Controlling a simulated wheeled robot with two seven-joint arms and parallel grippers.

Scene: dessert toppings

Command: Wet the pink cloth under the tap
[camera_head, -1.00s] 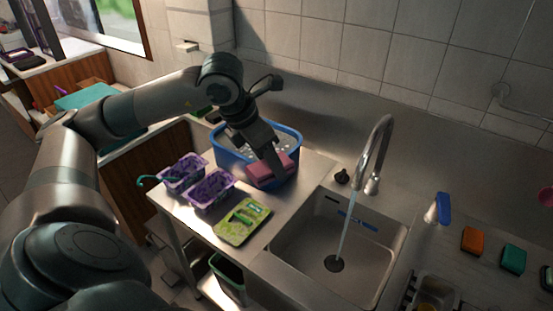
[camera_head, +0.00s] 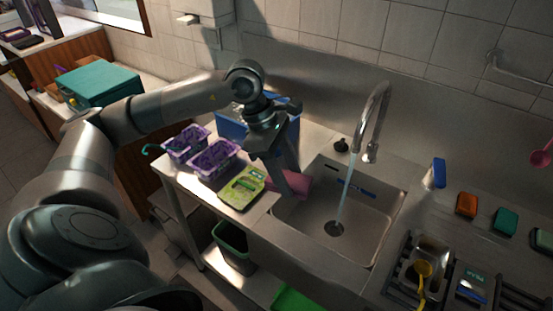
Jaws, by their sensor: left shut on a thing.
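My left gripper (camera_head: 287,190) is shut on the pink cloth (camera_head: 302,183), at the left edge of the sink (camera_head: 370,239). The cloth is partly hidden behind the fingers. The tap (camera_head: 371,125) arches over the sink, and a stream of water (camera_head: 343,193) falls from it to the drain (camera_head: 334,229). The cloth is to the left of the stream and apart from it. My right gripper is not in view.
Left of the sink are a green tray (camera_head: 242,188), two tubs of purple stuff (camera_head: 211,160) and a blue basin (camera_head: 232,127), partly hidden by my arm. Orange (camera_head: 466,205) and teal (camera_head: 505,221) sponges lie on the right. A tiled wall stands behind.

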